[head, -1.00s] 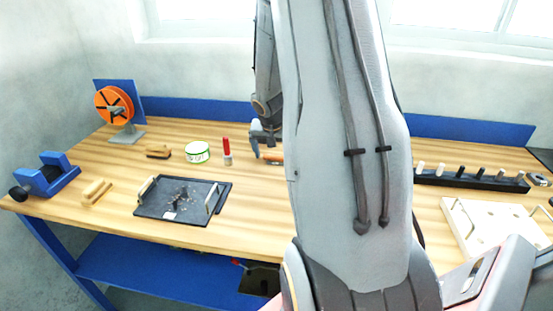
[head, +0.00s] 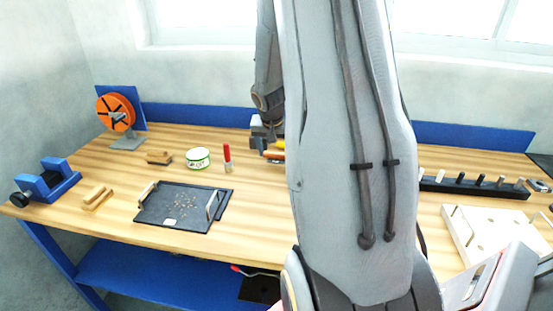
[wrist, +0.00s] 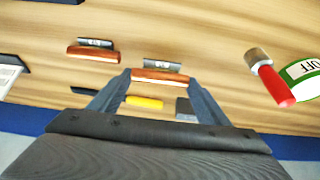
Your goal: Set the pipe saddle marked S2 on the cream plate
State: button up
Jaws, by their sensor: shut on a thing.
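My gripper (wrist: 160,79) is shut on a copper-brown pipe saddle (wrist: 160,75) with a small grey tag; its fingers press the two ends. I cannot read the tag's mark clearly. In the head view my gripper (head: 264,146) shows at the left edge of my arm, with the orange-brown saddle (head: 274,155) at its tips, seemingly just above the bench. A second, similar saddle (wrist: 93,54) with a grey tag lies to the left in the wrist view. The cream plate (head: 480,222) lies at the right of the bench, partly cut off by my own body.
A yellow object (wrist: 145,102) and a dark block lie beyond the held saddle. A red-handled tool (head: 227,158) and a white-green tin (head: 198,157) stand left. A black tray (head: 165,215) lies front left. A black rack of pegs (head: 470,186) stands behind the plate.

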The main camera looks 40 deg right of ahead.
aim_at(276, 155)
notch_tip(276, 155, up, 7)
jog(key=shift+f+b, duration=0.15)
jog(key=shift+b, duration=0.15)
